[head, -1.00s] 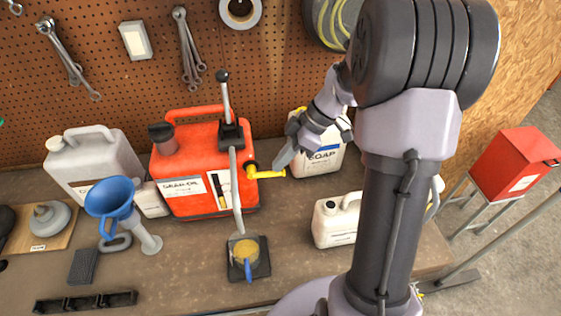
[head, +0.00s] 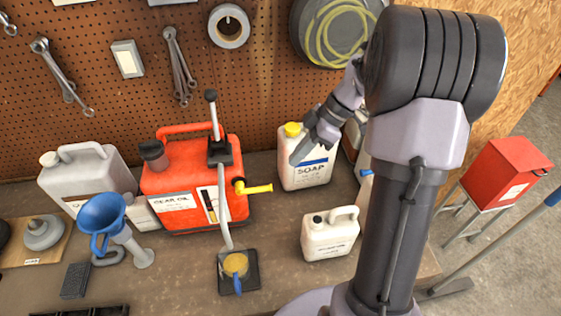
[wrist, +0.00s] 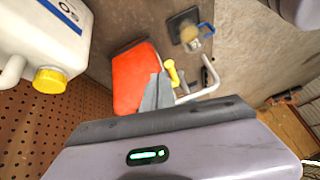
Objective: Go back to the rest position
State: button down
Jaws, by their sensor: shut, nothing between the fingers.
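My gripper (head: 300,155) is in front of the white soap jug (head: 317,178) in the head view, its fingers shut and empty. In the wrist view the gripper's fingertips (wrist: 157,84) show close together at the middle. The soap jug also shows at the upper left of the wrist view (wrist: 45,35), with its yellow cap. My arm rises at the right of the head view and hides part of the bench behind it.
A red gear oil can (head: 183,185) with a pump and yellow spout (head: 258,189) stands left of the gripper. A small white jug (head: 330,235), a grey can (head: 85,170), a blue funnel (head: 100,212) and a black tray with a yellowish cup (head: 238,283) share the bench.

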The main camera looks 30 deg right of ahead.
jog(key=shift+s+d+r, duration=0.15)
jog(key=shift+s+d, duration=0.05)
jog(key=shift+d, duration=0.3)
jog(key=shift+s+d+r, duration=0.15)
jog(key=shift+s+d, duration=0.05)
jog(key=shift+d, duration=0.3)
